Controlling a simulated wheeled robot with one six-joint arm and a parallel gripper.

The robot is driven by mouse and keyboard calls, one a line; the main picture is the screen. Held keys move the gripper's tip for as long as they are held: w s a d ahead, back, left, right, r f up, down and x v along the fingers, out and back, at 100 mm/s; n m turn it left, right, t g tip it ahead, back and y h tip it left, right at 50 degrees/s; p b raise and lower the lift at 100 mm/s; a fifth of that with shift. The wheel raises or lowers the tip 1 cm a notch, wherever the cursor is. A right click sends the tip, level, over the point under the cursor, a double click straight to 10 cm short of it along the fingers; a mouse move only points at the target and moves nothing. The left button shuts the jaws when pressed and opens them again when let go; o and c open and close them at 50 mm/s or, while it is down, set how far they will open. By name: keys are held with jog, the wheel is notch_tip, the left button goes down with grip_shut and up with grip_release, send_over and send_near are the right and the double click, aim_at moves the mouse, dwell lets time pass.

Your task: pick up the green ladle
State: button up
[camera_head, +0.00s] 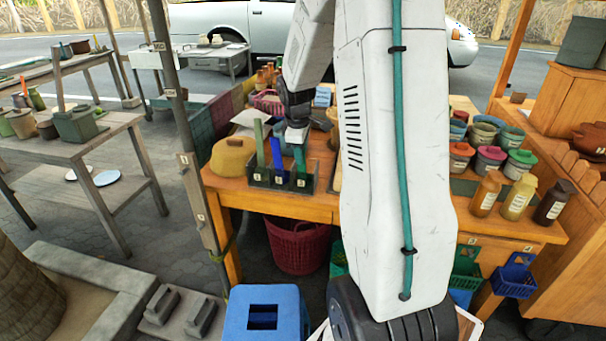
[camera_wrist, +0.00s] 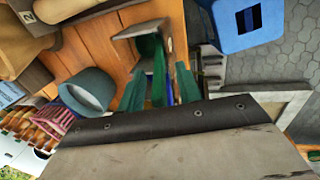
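A dark three-slot holder (camera_head: 283,182) stands at the front left of the wooden table. Three upright handles rise from it: a green one (camera_head: 260,146) at left, a blue one (camera_head: 278,158) in the middle and a teal-green one (camera_head: 299,160) at right. My gripper (camera_head: 297,136) points down over the right side of the holder, close to the teal-green handle. Contact cannot be told. In the wrist view, green (camera_wrist: 186,84) and blue (camera_wrist: 168,82) handles show beyond the large grey part in front. The gripper's fingertips are not clear, and the ladle bowls are hidden.
A yellow-brown rounded lidded thing (camera_head: 233,157) sits left of the holder. A wooden post (camera_head: 190,150) stands farther left. A blue stool (camera_head: 265,315) is on the floor in front, and a dark red basket (camera_head: 298,247) is under the table. Several jars and bottles (camera_head: 520,196) stand at right.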

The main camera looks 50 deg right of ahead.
grip_shut()
jog(key=shift+r, duration=0.15)
jog(key=v, duration=0.3)
jog(key=d+v, duration=0.1)
jog(key=v, duration=0.2)
jog(key=w+v, duration=0.1)
jog(key=v, duration=0.2)
jog(key=shift+d+r, duration=0.3)
jog(key=shift+r, duration=0.1)
